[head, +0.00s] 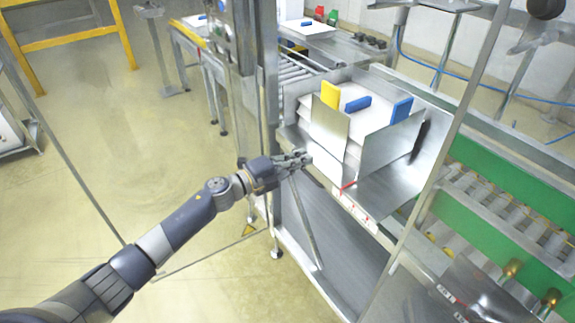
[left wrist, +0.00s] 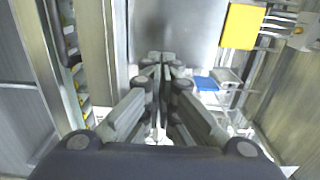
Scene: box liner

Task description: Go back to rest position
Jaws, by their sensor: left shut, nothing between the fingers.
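My left arm reaches in from the lower left in the head view, and its gripper (head: 300,158) is at the near edge of the machine's metal box station. The left gripper also shows in the left wrist view (left wrist: 164,75), with its fingers shut together and nothing held. A metal panel (head: 330,128) of the station stands close to the right of the fingertips. I cannot tell whether the fingertips touch it. My right gripper is not in view.
The station holds a white liner (head: 372,118), a yellow block (head: 330,94) and blue blocks (head: 401,110). A metal post (head: 245,90) stands behind my forearm. A green roller conveyor (head: 500,195) lies to the right. The floor (head: 120,170) at left is open.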

